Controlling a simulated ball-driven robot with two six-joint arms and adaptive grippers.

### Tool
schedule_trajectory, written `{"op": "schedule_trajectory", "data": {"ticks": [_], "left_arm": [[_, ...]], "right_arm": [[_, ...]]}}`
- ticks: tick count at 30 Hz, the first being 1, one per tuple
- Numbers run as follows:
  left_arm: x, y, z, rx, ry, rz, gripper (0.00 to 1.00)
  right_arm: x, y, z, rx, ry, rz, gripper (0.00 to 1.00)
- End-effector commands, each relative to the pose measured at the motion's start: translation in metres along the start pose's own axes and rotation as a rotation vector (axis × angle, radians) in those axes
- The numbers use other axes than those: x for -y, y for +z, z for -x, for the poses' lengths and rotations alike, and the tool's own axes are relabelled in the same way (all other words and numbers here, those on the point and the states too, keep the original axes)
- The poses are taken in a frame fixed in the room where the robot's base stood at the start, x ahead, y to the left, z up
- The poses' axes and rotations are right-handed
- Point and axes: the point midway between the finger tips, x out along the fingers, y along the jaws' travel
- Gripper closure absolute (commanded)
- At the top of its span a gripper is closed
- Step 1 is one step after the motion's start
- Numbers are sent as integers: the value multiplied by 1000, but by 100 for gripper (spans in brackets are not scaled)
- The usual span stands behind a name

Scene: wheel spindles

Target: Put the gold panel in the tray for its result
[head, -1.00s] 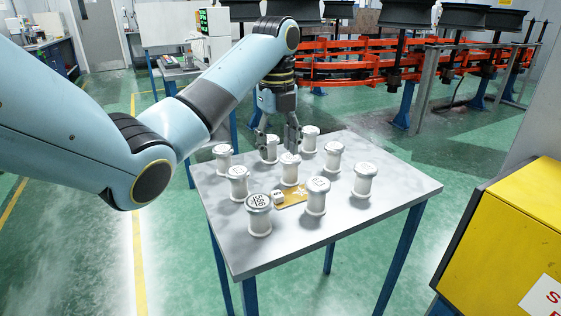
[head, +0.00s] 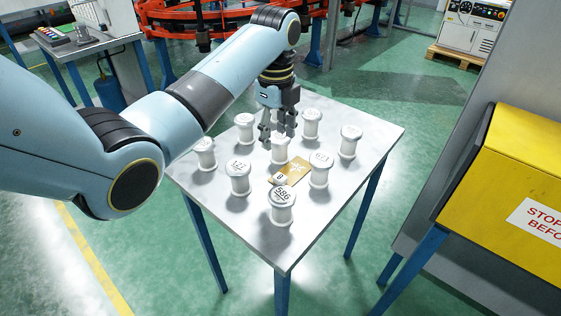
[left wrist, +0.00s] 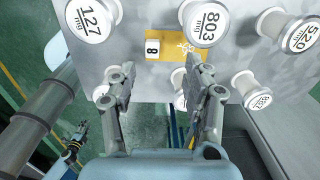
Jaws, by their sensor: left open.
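The gold panel (head: 294,170) lies flat on the grey table (head: 372,120) among several white spindles. A small white cube marked 8 (head: 280,177) is at its left end; the panel (left wrist: 187,45) and cube (left wrist: 152,50) also show in the left wrist view. My left gripper (head: 279,134) is open and empty above the table, behind the panel in the head view. In the left wrist view its fingers (left wrist: 158,85) stand apart, and one overlaps the panel's edge. What looks like my right gripper (left wrist: 77,140) shows small there, its jaws unclear. I see no tray.
Spindles surround the panel closely, including 686 (head: 282,205) in front, 127 (head: 239,177) to the left, and 803 (left wrist: 205,22) in the wrist view. Another spindle (head: 279,150) stands just below my left fingers. A yellow cabinet (head: 515,180) stands right of the table.

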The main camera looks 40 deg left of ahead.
Motion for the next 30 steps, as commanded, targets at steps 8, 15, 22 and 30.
{"op": "schedule_trajectory", "data": {"ticks": [8, 15, 22, 30], "left_arm": [[-9, -12, -7, -19, 23, -8, 50], [-10, -13, -47, -19, 23, -8, 50], [-12, -15, -67, -19, 24, -9, 50], [-15, -18, -105, -18, 23, -9, 50]], "right_arm": [[-9, -13, 11, -17, 9, 3, 60], [-17, -17, 7, -23, 18, 7, 60], [-9, -8, 8, -10, 9, 3, 60], [1, -6, 5, -8, -2, -1, 60]]}}
